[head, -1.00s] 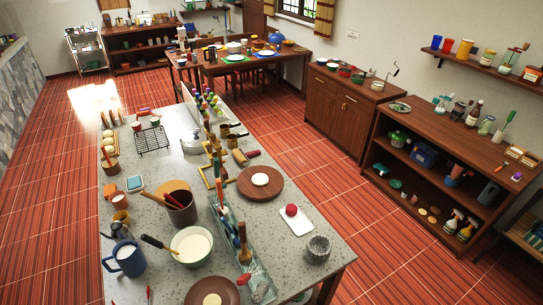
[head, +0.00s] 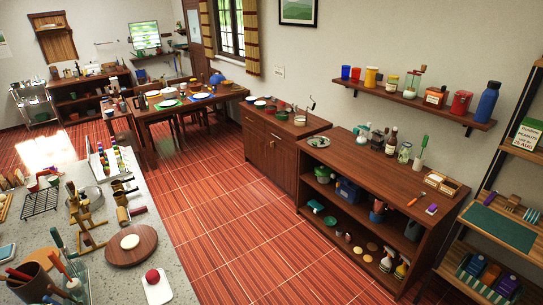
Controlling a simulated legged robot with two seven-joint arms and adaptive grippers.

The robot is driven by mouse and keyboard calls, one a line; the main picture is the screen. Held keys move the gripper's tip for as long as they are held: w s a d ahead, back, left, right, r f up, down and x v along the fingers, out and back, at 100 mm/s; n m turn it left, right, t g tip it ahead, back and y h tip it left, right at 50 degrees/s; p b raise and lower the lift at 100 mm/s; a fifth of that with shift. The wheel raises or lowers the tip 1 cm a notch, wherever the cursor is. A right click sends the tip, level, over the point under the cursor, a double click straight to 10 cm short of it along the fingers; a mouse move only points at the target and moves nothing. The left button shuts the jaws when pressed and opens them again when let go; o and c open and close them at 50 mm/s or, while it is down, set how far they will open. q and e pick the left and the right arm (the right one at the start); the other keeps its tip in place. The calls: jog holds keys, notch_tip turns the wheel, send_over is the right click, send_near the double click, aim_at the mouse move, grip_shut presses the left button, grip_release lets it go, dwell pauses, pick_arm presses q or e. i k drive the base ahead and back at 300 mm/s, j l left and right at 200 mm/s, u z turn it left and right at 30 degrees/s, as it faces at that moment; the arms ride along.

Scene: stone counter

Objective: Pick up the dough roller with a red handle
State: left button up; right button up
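On the stone counter (head: 180,262) at the lower left of the head view lies a small wooden cylinder with a dark red handle (head: 138,210). It looks like the dough roller, but it is too small to be sure. It lies just beyond a round wooden board (head: 131,246) with a pale disc of dough on it, beside brass-coloured stands (head: 88,237). Neither of my grippers shows in the view.
A white tray with a red ball (head: 152,276) and a pot of utensils (head: 38,284) are on the counter. A black rack (head: 40,203) stands farther back. Open tiled floor (head: 235,230) separates the counter from a wooden cabinet (head: 285,145) and a shelf unit (head: 380,185).

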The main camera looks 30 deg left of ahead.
aim_at(144, 209)
jog(key=i+u, duration=0.3)
jog(key=i, duration=0.25)
jog(key=i+l+u, duration=0.3)
jog(key=i, duration=0.25)
jog(key=i+l+u, duration=0.15)
jog(key=i+u, duration=0.15)
jog(key=i, duration=0.25)
